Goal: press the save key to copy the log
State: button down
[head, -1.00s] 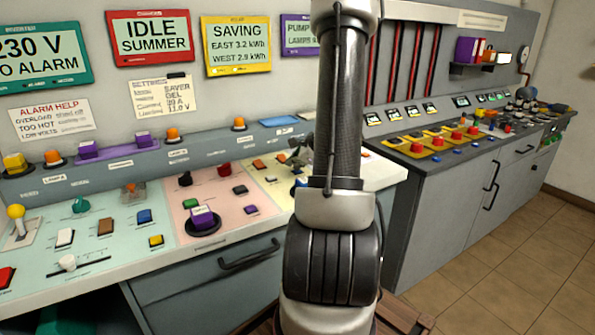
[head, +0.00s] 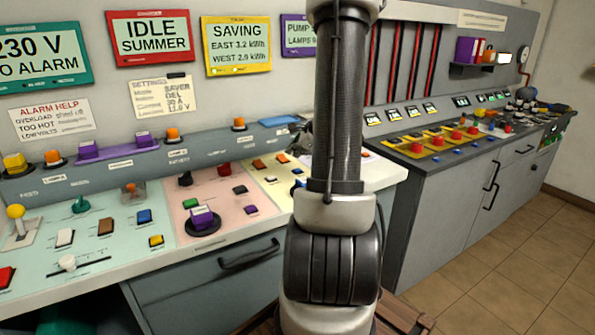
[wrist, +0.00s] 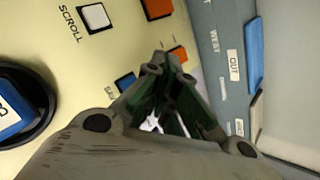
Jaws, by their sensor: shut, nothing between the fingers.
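In the wrist view a small blue key (wrist: 125,82) sits on the cream panel beside a label whose visible letters read "SAV"; my gripper covers the rest of the label. My gripper (wrist: 167,66) is shut and empty, its fingertips just right of the blue key in the picture. I cannot tell the gap between the tips and the panel. In the head view my arm hides most of the gripper and that part of the panel. The yellow screen (head: 236,45) reads "SAVING, EAST 3.2 kWh, WEST 2.9 kWh".
Near the blue key are a white key (wrist: 95,18) labelled SCROLL, orange keys (wrist: 178,54) and a large blue knob (wrist: 18,112) in a black ring. A raised grey ledge (wrist: 222,70) with a blue rocker (wrist: 253,55) borders the panel. A purple knob (head: 202,217) stands further left.

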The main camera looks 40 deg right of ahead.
jog(key=shift+r, duration=1.05)
jog(key=s+a+n, duration=0.1)
jog(key=s+a+f+n+g+y, duration=0.1)
jog(key=s+n, duration=0.1)
jog(key=s+a+f+n+y, duration=0.1)
jog(key=shift+s+a+f+n+g, duration=0.2)
jog(key=shift+s+a+n+g, duration=0.1)
jog(key=shift+n+g, duration=0.1)
jog(key=s+a+r+n+g, duration=0.1)
jog(key=s+a+r+n, duration=0.6)
jog(key=a+n, duration=0.4)
jog(key=s+a+r+n+g+h, duration=0.1)
jog(key=s+a+r+n+g, duration=0.1)
jog(key=s+a+r+n, duration=0.4)
jog(key=s+a+n, duration=0.4)
jog(key=a+n, duration=0.1)
jog(key=shift+s+r+n+h, duration=0.3)
jog(key=shift+r, duration=0.1)
